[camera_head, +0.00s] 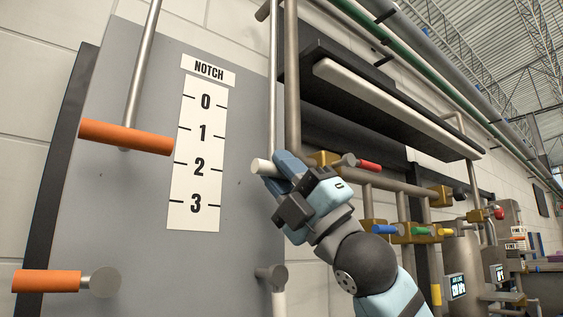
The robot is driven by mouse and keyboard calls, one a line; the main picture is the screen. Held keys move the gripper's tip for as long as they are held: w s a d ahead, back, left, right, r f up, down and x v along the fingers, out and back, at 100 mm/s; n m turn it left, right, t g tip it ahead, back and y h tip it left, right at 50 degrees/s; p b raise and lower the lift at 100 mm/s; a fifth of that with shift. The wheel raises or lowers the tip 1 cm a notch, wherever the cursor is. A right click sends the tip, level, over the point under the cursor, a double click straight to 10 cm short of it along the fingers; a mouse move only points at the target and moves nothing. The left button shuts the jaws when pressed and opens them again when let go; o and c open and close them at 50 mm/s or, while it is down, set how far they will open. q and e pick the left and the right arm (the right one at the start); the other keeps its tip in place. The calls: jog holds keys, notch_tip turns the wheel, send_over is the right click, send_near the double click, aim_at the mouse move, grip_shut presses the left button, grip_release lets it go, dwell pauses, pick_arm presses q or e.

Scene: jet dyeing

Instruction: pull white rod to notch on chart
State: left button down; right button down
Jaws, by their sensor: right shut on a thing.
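The chart (194,212) is a white strip headed NOTCH, numbered 0 to 3 from top to bottom, on a grey panel. My left gripper is not in view.
An orange handle (125,137) hangs on a metal bar left of the chart. Another orange bar (46,281) is at lower left. A metal knob (271,275) sits below my right gripper. Pipes with coloured valve handles (387,229) stand close on the right.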

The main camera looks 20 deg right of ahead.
jog(key=c, duration=1)
grip_release()
jog(key=b+v, duration=0.4)
jog(key=v, duration=0.9)
jog(key=shift+s+d+f, duration=0.15)
jog(key=shift+f, duration=0.15)
